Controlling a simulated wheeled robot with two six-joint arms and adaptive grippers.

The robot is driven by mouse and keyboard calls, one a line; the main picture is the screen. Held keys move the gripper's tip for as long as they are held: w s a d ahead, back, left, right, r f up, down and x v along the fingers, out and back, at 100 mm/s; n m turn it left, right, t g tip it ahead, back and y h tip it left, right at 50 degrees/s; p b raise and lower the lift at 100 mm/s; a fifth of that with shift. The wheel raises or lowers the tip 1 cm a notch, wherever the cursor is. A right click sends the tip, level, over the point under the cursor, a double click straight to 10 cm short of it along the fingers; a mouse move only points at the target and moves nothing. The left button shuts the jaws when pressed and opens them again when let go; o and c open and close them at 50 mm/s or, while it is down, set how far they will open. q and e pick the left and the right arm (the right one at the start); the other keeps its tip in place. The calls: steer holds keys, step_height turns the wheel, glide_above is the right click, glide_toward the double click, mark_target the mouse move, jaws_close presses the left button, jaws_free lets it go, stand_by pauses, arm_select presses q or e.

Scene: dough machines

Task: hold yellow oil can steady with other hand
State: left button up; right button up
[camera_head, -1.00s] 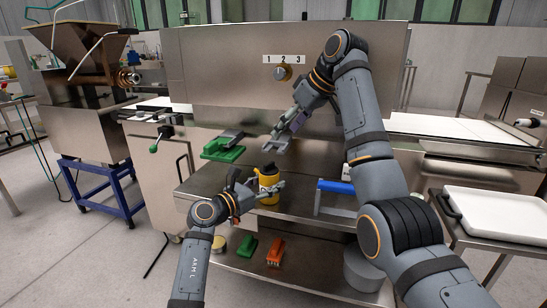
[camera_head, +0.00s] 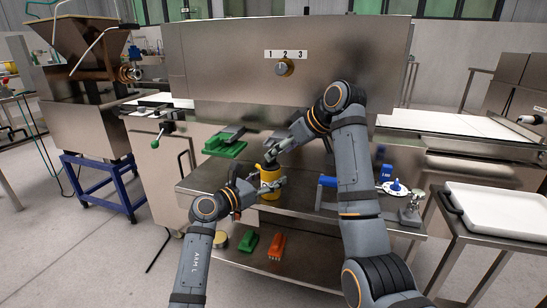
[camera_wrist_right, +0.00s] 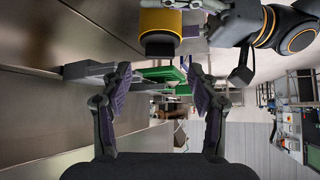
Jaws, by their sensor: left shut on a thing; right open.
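The yellow oil can (camera_head: 270,180) with a black top stands upright on the steel shelf in front of the machine. My left gripper (camera_head: 266,187) is shut on its side; its fingers hide part of the can. My right gripper (camera_head: 273,150) is above and close to the can's top. In the right wrist view my right gripper (camera_wrist_right: 162,85) is open, with nothing between its fingers. There the can (camera_wrist_right: 160,20) shows at the top edge, its black cap (camera_wrist_right: 160,43) pointing down in the picture, outside the fingers. My left gripper (camera_wrist_right: 218,22) is beside it.
A green-based scraper (camera_head: 225,145) lies behind left of the can. A green brush (camera_head: 249,243) and an orange brush (camera_head: 276,245) lie on the lower shelf. Blue and white parts (camera_head: 395,187) sit at right. A white tray (camera_head: 495,205) stands on the right-hand table.

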mark_target(274, 166)
steer(key=x, duration=0.4)
steer(key=shift+w+a+f, duration=0.1)
steer(key=shift+f, duration=0.1)
steer(key=c, duration=1.2)
steer(key=shift+w+r+n+g+y, duration=0.15)
steer(key=shift+n+g+y, duration=0.4)
steer(key=shift+n, duration=0.45)
steer(key=shift+n+g+y, duration=0.35)
steer(key=shift+n+g, duration=0.6)
steer(key=shift+n, duration=0.25)
steer(key=o, duration=1.2)
